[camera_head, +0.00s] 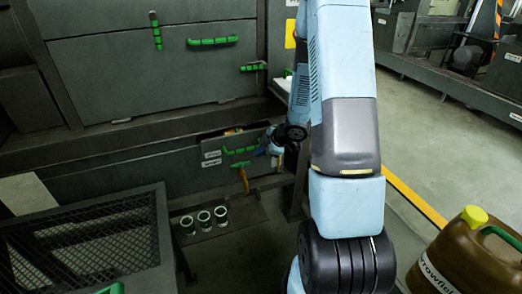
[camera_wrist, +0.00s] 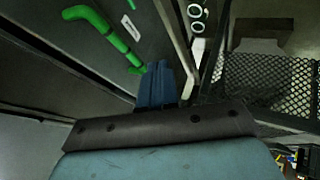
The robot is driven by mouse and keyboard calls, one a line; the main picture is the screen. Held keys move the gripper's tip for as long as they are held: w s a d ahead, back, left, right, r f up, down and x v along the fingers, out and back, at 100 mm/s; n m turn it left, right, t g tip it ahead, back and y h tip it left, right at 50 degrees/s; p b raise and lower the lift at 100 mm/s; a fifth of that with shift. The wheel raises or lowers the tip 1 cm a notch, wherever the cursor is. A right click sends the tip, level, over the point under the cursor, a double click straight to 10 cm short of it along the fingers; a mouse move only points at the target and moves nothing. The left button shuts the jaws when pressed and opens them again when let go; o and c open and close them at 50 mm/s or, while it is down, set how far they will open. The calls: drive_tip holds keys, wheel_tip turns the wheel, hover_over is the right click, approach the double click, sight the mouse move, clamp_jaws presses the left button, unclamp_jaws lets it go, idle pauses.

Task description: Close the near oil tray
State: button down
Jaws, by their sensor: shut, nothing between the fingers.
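The near oil tray (camera_head: 217,174) is low on the machine in the head view. It has a dark front with pale labels and a green bar handle (camera_head: 238,151). A strip of its inside shows above the front's top edge, so it looks at least partly open. In the wrist view the green handle (camera_wrist: 104,34) runs along the dark tray front. My gripper (camera_head: 268,148) has blue fingers, shut and empty, at the right end of the handle. The fingers also show in the wrist view (camera_wrist: 155,82). I cannot tell whether they touch the front.
Several cylindrical cups (camera_head: 205,220) stand on a ledge below the tray. A mesh-topped dark frame (camera_head: 85,240) is at the left front. A brown oil jug (camera_head: 465,258) with a yellow cap is at the lower right. Open floor (camera_head: 430,145) lies to the right.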

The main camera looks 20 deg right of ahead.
drive_tip(key=w+a+f, duration=0.2)
drive_tip(key=w+f, duration=0.2)
drive_tip(key=w, duration=0.3)
drive_tip(key=shift+a, duration=0.3)
drive_tip(key=shift+f, duration=0.1)
